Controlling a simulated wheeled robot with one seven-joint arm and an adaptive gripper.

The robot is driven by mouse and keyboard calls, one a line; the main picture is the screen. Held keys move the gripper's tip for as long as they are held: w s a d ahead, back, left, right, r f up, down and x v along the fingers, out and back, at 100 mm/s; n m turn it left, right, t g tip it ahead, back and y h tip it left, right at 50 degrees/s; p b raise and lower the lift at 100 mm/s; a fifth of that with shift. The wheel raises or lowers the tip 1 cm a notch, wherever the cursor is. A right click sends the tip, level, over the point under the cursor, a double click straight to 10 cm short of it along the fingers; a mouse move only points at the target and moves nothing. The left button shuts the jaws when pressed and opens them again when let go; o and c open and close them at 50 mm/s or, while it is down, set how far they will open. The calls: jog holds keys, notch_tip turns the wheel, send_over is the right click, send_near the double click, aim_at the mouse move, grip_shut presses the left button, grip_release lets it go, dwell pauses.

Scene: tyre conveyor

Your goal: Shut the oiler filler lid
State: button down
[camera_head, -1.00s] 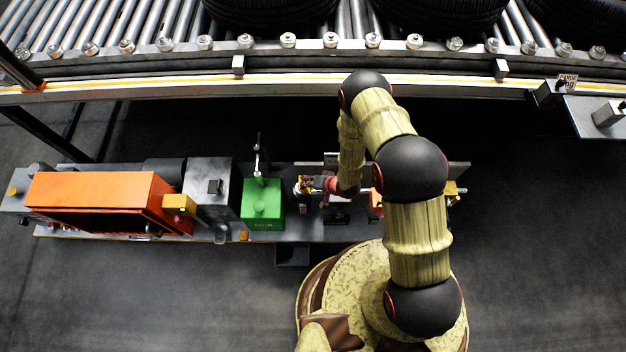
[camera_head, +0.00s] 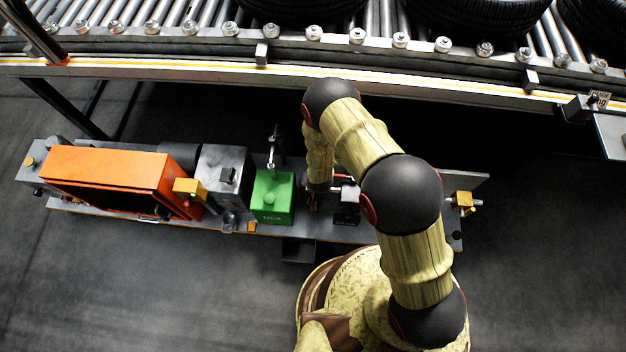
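The green box (camera_head: 272,197), which looks like the oiler, stands on the bench with a small round green knob on its top. A thin upright grey-and-black piece (camera_head: 272,150) rises at its back edge. I cannot tell whether this is the filler lid or a separate fitting. My gripper (camera_head: 312,203) hangs down just right of the green box, below the pale arm link. It is small, dark and partly hidden, so its fingers do not show clearly. I cannot tell whether it touches anything.
The bench plate (camera_head: 335,232) also carries an orange housing (camera_head: 110,170), a grey block (camera_head: 222,172), a yellow block (camera_head: 188,187) and a yellow fitting (camera_head: 463,202). The roller conveyor (camera_head: 180,30) with black tyres (camera_head: 455,12) runs behind. Open floor lies in front.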

jog(key=shift+s+a+f, duration=0.2)
jog(key=shift+a+f, duration=0.05)
jog(key=shift+f, duration=0.15)
jog(key=c, duration=2)
grip_release()
jog(key=shift+w+a+r, duration=0.1)
jog(key=shift+a+r, duration=0.05)
jog(key=shift+o, duration=0.4)
jog(key=v, duration=1.2)
